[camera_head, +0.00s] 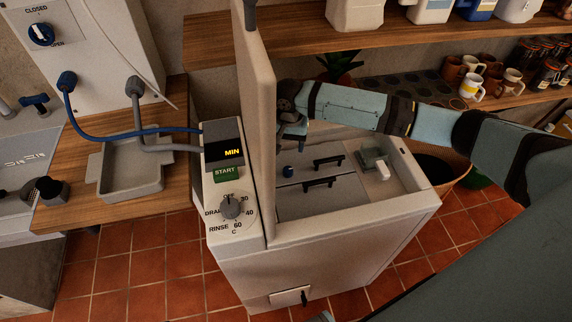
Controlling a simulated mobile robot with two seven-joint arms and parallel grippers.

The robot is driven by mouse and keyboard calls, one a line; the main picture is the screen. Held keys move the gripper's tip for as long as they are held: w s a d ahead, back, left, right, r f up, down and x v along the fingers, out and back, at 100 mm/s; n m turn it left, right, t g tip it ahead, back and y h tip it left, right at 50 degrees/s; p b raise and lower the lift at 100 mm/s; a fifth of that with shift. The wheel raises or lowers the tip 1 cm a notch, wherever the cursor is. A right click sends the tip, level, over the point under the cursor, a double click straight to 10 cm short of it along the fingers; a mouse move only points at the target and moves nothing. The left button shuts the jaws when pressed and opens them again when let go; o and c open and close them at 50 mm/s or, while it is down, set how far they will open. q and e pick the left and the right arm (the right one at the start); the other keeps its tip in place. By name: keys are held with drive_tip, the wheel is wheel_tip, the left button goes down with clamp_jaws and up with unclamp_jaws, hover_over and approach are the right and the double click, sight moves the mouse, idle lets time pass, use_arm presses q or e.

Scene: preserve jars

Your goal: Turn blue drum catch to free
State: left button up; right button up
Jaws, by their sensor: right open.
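The blue drum catch (288,171) is a small blue knob on the grey drum top inside the open top-loading washer (340,255). Two dark handles (318,183) sit on the drum flaps beside it. My right gripper (292,132) is open and empty. It is above and apart from the catch, close to the raised lid (257,110). Its arm comes in from the right over the washer. Which way the catch is turned is too small to tell. My left gripper is not in view.
The upright lid stands just left of my right gripper. A control panel with a dial (231,207) is left of it. Shelves with mugs (471,86) and bottles are behind. A grey tray (130,175) stands left.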

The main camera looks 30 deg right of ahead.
sight(288, 169)
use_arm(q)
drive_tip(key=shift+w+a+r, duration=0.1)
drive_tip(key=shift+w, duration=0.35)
use_arm(e)
wheel_tip(288, 169, down, 11)
drive_tip(key=shift+f, duration=0.2)
